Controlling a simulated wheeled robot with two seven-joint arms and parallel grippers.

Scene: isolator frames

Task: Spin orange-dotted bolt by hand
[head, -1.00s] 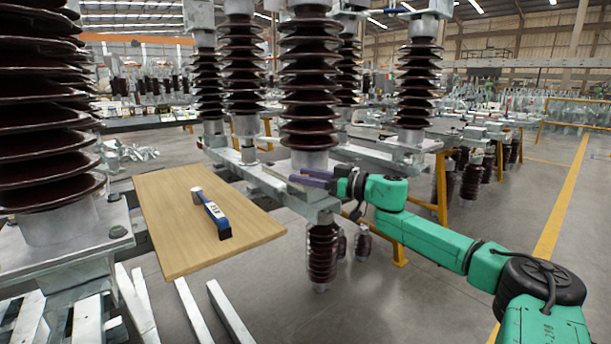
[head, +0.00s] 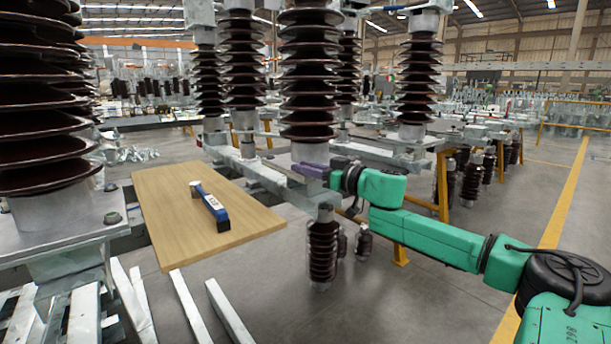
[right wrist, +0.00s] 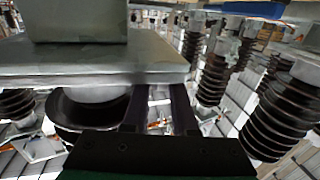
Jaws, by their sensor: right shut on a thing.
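My right gripper (head: 310,170) reaches in from the right in the head view, its purple fingers at the metal base plate under the middle brown insulator (head: 308,90). In the right wrist view the two dark fingers (right wrist: 157,105) run forward under and beside a grey plate (right wrist: 110,65). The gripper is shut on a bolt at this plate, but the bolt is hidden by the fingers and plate. No orange dot can be made out on it. My left gripper is not in view.
A wooden board (head: 165,215) at the left carries a blue-and-black tool (head: 212,207). A large insulator (head: 40,100) stands at the far left, and another (head: 417,85) behind my right arm. Yellow frame legs (head: 442,185) stand behind the arm.

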